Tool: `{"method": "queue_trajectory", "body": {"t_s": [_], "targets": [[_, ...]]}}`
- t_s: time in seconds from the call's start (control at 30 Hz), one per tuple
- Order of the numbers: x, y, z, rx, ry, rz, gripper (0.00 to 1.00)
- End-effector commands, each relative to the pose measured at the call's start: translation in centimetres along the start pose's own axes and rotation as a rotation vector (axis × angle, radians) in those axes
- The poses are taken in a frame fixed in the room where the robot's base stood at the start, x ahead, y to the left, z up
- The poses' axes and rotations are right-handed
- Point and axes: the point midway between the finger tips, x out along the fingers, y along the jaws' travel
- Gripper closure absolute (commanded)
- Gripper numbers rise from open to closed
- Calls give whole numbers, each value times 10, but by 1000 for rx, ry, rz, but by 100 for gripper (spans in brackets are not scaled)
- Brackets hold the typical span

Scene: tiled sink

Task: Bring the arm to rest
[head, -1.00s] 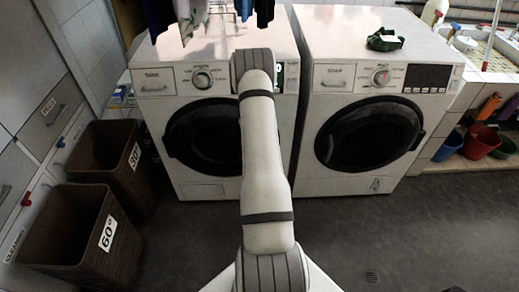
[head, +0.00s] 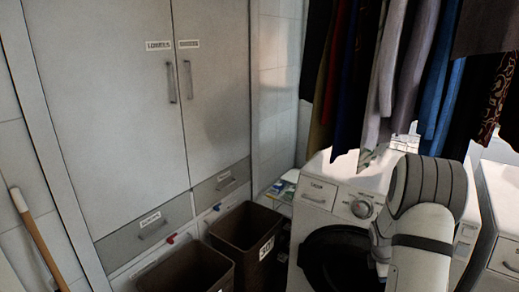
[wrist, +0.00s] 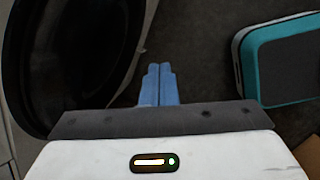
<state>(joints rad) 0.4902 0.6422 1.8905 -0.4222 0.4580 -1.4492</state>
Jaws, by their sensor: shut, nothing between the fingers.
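My gripper (wrist: 158,84) is shut and empty in the wrist view, its two blue fingers side by side. It points over dark floor, beside a dark round washer door (wrist: 62,60) at the left. Gaps between fingers and door cannot be judged. In the head view my arm (head: 425,245) rises at the lower right, in front of a white washing machine (head: 320,194). It bends at a grey ribbed joint. The gripper itself is not seen in the head view.
Clothes (head: 400,70) hang above the washer, close over my arm. A second white machine (head: 507,215) stands at the right edge. Two brown baskets (head: 238,229) stand left of the washer. A tall cabinet (head: 110,110) fills the left; a wooden handle (head: 38,240) leans there.

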Motion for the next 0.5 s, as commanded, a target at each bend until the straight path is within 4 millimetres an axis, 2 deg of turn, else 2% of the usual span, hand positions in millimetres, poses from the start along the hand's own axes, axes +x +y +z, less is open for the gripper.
{"method": "queue_trajectory", "body": {"t_s": [0.03,0.2,0.37,0.5], "targets": [[-30,-1,-11,64,3,16,100],[-109,-20,-46,307,30,37,100],[-174,-52,-78,533,73,49,100],[-222,-90,-104,724,120,45,100]]}}
